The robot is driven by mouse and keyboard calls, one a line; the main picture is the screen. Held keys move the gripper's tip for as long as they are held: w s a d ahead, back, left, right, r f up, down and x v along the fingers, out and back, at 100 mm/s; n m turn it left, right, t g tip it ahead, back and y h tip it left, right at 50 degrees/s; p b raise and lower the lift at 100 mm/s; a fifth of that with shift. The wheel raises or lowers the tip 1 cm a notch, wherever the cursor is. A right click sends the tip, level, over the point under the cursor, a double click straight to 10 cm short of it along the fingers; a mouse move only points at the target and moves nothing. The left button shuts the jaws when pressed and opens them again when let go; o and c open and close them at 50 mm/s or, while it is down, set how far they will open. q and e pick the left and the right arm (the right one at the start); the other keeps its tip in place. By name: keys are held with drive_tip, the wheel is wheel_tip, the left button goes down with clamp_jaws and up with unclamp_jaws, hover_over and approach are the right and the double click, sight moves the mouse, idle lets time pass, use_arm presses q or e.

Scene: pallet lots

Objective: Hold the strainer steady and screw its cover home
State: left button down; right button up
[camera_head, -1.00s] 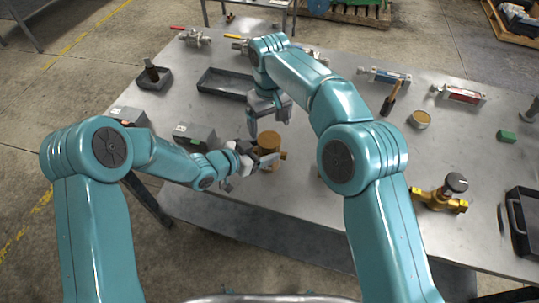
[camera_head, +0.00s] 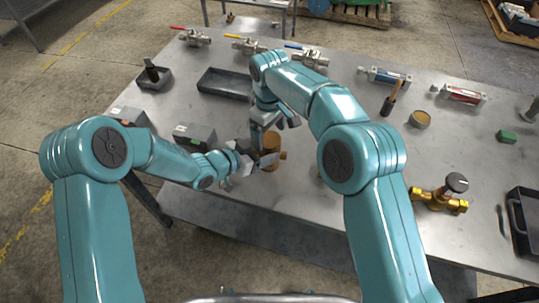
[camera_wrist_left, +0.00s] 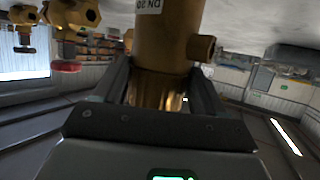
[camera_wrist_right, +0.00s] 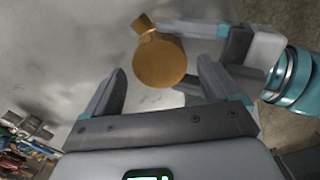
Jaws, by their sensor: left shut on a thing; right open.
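The brass strainer (camera_head: 271,146) stands on the steel table near its front edge, with a short side stub. In the left wrist view the strainer (camera_wrist_left: 168,38) fills the space between the fingers and shows lettering. My left gripper (camera_head: 266,160) is shut on the strainer from the left; its fingers sit on both sides of the body. My right gripper (camera_head: 275,128) is open and empty, close above the strainer. In the right wrist view the strainer's round brass end (camera_wrist_right: 159,63) lies ahead between the open fingers, apart from them. I cannot tell the cover from the body here.
A grey box (camera_head: 194,136) stands left of the strainer and a black tray (camera_head: 224,84) behind it. A brass valve (camera_head: 440,197) and a black tray (camera_head: 524,222) are at right. A round tin (camera_head: 420,119) and several valves stand farther back.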

sight(269, 139)
drive_tip(key=shift+f, duration=2.1)
drive_tip(key=shift+c, duration=0.3)
drive_tip(key=c, duration=1)
drive_tip(key=m, duration=0.3)
drive_tip(key=o, duration=1.2)
drive_tip(key=shift+r, duration=0.1)
